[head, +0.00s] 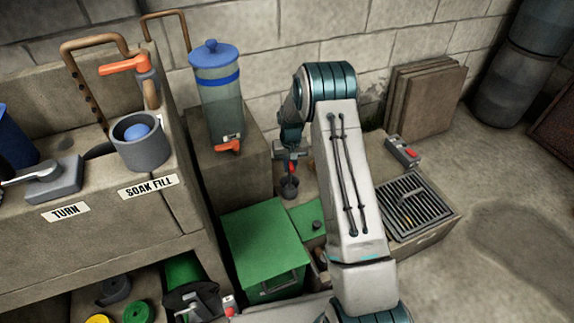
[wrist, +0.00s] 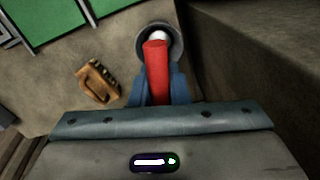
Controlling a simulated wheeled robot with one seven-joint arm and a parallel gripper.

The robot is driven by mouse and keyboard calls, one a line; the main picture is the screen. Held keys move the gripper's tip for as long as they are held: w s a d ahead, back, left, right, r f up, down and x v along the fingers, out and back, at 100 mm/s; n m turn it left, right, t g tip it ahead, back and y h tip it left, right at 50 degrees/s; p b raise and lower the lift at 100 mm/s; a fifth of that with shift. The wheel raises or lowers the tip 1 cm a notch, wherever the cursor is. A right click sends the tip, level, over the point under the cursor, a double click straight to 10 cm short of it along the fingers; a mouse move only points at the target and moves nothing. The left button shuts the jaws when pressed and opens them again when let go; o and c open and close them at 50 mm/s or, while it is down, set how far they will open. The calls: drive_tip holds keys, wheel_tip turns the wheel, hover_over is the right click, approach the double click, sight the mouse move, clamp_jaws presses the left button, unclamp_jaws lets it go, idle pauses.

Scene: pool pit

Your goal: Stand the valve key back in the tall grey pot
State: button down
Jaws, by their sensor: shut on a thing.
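My gripper (head: 291,150) is lowered over the low ledge beside the wall in the head view. In the wrist view its blue fingers (wrist: 158,92) are shut on the red valve key (wrist: 157,68). The key also shows as a small red piece under the gripper in the head view (head: 292,168). Its far end lines up with the mouth of the grey pot (wrist: 174,48), where a whitish round part shows. The pot appears small and dark in the head view (head: 289,188). I cannot tell whether the key's end is inside the pot or just above it.
A brown block-like object (wrist: 97,82) lies on the ledge near the pot. A green box (head: 262,245) and a drain grate (head: 413,208) are nearby. A dispenser with a blue lid (head: 215,85) stands on a block to the left. Open floor (head: 500,190) lies right.

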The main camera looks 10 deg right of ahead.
drive_tip(key=shift+f, duration=0.4)
drive_tip(key=c, duration=1.3)
unclamp_jaws()
drive_tip(key=shift+r+p, duration=2.4)
drive_tip(key=shift+r, duration=1.7)
drive_tip(key=shift+f, duration=0.1)
